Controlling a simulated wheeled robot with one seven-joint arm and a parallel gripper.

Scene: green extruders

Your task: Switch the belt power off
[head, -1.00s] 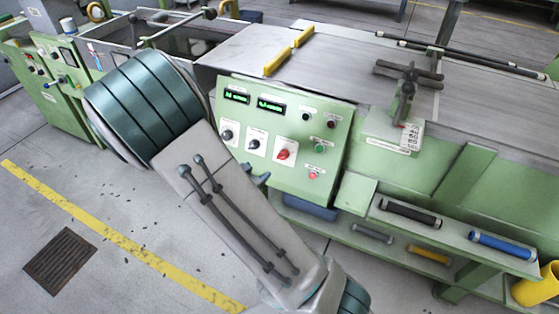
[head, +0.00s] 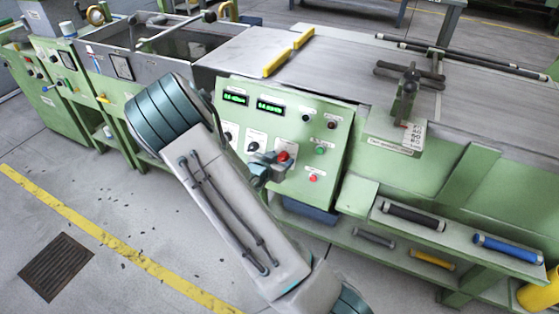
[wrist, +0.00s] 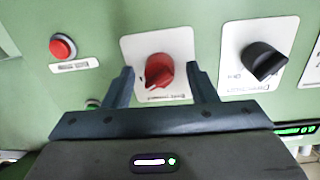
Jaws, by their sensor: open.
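The green control panel (head: 318,181) carries two green displays, black knobs, a red rotary knob and several push buttons. The red knob (wrist: 160,71) sits on a white plate whose label is only partly readable; the head view also shows this knob (head: 283,156), partly hidden by my gripper. My gripper (wrist: 160,76) is open, with one finger on each side of the red knob in the wrist view. I cannot tell whether the fingers touch it. In the head view my gripper (head: 274,163) is right in front of the panel.
A black knob (wrist: 264,62) is right of the red one in the wrist view, and a red button (wrist: 63,47) is left. Rollers (head: 412,216) rest on a shelf at the lower right.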

